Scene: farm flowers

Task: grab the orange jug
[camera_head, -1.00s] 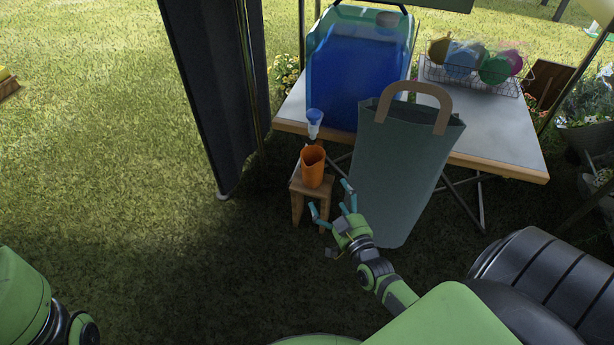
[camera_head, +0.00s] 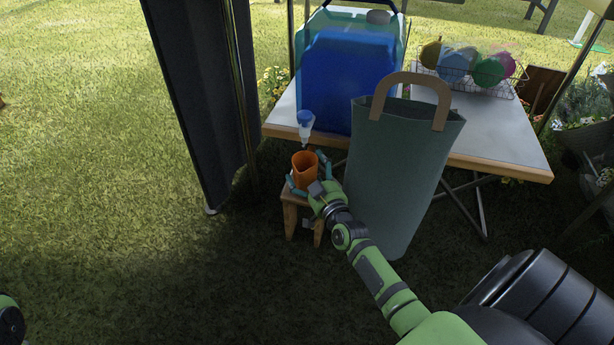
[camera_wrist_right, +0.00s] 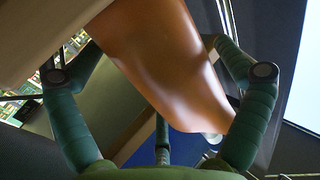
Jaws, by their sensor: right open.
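The orange jug (camera_head: 304,166) stands upright on a small wooden stool (camera_head: 291,211) in front of the table. My right gripper (camera_head: 307,174) is open, with its teal fingers on either side of the jug's lower part. In the right wrist view, the jug (camera_wrist_right: 165,62) fills the middle, between the spread green fingers of the gripper (camera_wrist_right: 160,85). I cannot tell whether the fingers touch it. At the lower left of the head view only a bit of my left arm shows, not its gripper.
A tall green-grey bag (camera_head: 400,170) with tan handles stands just right of my right arm. Behind are a table (camera_head: 498,140), a blue container (camera_head: 350,85), a blue-capped dispenser (camera_head: 305,124) and a wire basket (camera_head: 470,85). A dark curtain (camera_head: 200,90) hangs at left. Grass lies open at left.

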